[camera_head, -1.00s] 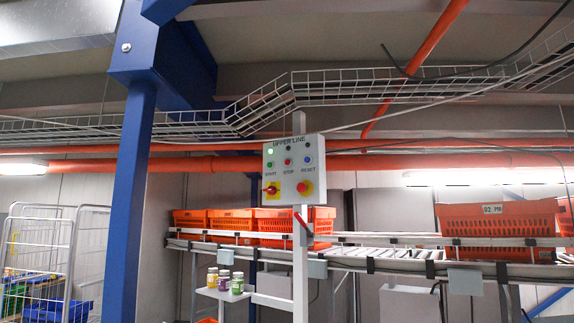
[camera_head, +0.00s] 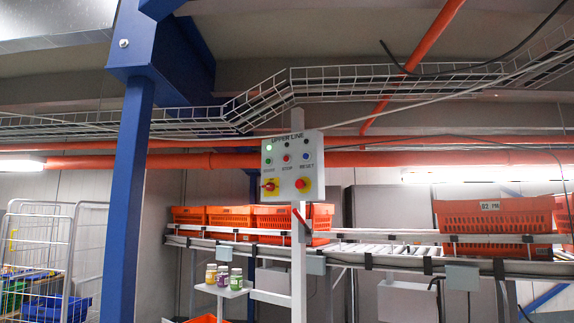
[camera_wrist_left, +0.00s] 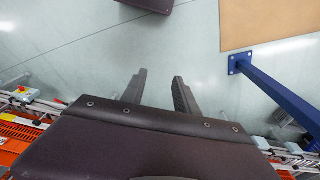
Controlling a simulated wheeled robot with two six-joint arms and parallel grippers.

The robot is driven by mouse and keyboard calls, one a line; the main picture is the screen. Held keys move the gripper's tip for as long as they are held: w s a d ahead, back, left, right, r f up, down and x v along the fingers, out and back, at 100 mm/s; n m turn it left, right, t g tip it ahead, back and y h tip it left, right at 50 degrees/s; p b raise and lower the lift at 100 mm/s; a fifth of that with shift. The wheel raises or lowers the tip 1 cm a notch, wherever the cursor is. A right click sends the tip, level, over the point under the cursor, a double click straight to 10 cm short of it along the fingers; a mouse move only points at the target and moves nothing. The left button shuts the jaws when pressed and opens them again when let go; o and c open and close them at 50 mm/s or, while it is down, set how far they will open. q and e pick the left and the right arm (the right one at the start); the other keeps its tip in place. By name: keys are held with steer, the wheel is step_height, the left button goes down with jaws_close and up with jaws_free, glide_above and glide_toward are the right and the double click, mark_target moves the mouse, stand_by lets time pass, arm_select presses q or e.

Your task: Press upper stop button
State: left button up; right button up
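The grey control panel (camera_head: 276,172) labelled UPPER LINE stands on a white post at the middle of the head view. Its small red STOP button (camera_head: 286,158) sits between a green START button (camera_head: 268,161) and a blue RESET button (camera_head: 306,156). A green lamp above START is lit. My left gripper (camera_wrist_left: 158,78) is open and empty above pale floor in the left wrist view; the panel does not clearly show there. Neither gripper shows in the head view.
A conveyor (camera_head: 400,263) with orange totes (camera_head: 495,220) runs behind the post. A blue column (camera_head: 130,200) and wire cage trolley (camera_head: 40,250) stand left. A small shelf (camera_head: 222,291) with jars is on the post's left. The left wrist view shows a blue post (camera_wrist_left: 275,92).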

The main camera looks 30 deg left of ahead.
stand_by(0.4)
arm_select(q)
jaws_close()
stand_by(1.6)
